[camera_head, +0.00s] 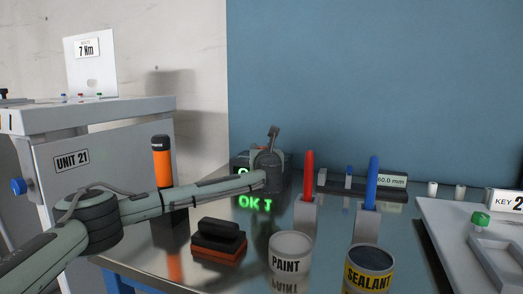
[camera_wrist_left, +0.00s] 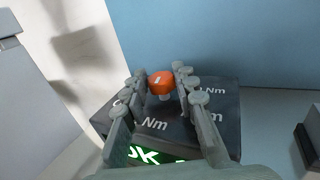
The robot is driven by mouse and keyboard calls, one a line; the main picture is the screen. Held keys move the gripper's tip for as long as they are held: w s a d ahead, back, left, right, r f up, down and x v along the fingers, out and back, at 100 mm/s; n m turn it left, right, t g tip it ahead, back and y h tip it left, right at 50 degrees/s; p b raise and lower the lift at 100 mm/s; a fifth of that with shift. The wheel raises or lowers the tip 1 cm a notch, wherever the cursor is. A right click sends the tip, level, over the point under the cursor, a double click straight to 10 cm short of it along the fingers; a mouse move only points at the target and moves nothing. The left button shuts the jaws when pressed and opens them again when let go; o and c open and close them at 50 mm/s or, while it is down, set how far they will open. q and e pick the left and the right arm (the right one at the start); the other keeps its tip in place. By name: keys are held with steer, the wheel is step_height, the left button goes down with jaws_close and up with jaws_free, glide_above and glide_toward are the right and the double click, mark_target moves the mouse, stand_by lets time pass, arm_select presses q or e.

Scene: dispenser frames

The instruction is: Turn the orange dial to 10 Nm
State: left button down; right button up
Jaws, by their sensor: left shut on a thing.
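The orange dial (camera_wrist_left: 160,84) sits on top of a dark box (camera_wrist_left: 225,95) with white "Nm" lettering; a short white mark shows on the dial. My left gripper (camera_wrist_left: 161,78) is shut on the dial, one finger on each side. In the head view my left gripper (camera_head: 270,158) hides most of the dial and part of the dark box (camera_head: 240,160). My right gripper is not in view.
A card (camera_head: 87,48) on the left unit reads "7 Nm". A blue wall is behind.

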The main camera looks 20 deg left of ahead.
arm_select(q)
steer(key=shift+n+g+y, duration=0.4)
steer(key=shift+n+y, duration=0.2)
steer(key=shift+y, duration=0.2)
steer(key=c, duration=1.2)
jaws_free()
steer(key=v, duration=1.2)
steer(key=shift+d, duration=0.1)
